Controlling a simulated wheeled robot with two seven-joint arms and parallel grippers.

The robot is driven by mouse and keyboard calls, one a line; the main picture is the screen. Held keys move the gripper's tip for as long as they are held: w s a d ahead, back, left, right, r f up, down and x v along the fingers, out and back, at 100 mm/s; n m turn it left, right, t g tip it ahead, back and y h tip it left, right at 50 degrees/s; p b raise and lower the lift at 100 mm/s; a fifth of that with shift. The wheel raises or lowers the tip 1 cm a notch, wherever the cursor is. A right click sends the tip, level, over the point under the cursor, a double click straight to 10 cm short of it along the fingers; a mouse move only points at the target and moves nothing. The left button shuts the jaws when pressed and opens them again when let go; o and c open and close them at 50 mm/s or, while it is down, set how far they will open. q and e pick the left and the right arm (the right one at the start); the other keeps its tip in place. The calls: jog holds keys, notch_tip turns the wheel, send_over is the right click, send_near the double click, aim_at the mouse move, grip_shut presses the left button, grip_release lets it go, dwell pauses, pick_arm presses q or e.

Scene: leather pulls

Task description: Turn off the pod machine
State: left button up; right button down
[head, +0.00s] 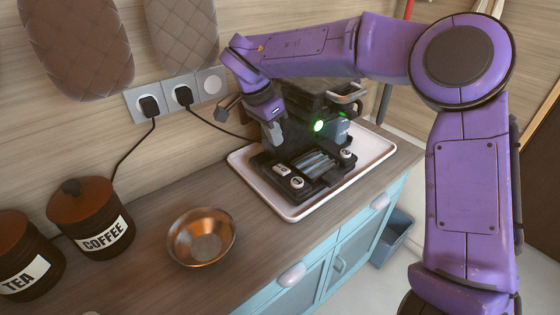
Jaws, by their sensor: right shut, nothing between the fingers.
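The pod machine (318,165) is black and stands on a white tray on the wooden counter. A green light (318,126) glows on its front. Pale buttons show on its base: two at the front left (297,183) and one at the right (347,153). My right gripper (273,136) is shut and empty, pointing down at the left part of the machine, above the left-hand buttons. I cannot tell whether its tips touch the machine. My right arm hides part of the machine's top and back. My left gripper is not in view.
The white tray (290,214) reaches near the counter's front edge. A copper bowl (202,237), a coffee canister (91,218) and a tea canister (27,256) stand to the left. A wall socket strip (178,96) holds two plugs with black cords. Bare counter lies between bowl and tray.

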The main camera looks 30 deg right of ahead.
send_over(285, 170)
jog(key=a, duration=0.1)
jog(key=f, duration=0.6)
jog(key=shift+w+f, duration=0.25)
jog(key=shift+s+f, duration=0.2)
jog(key=shift+f, duration=0.4)
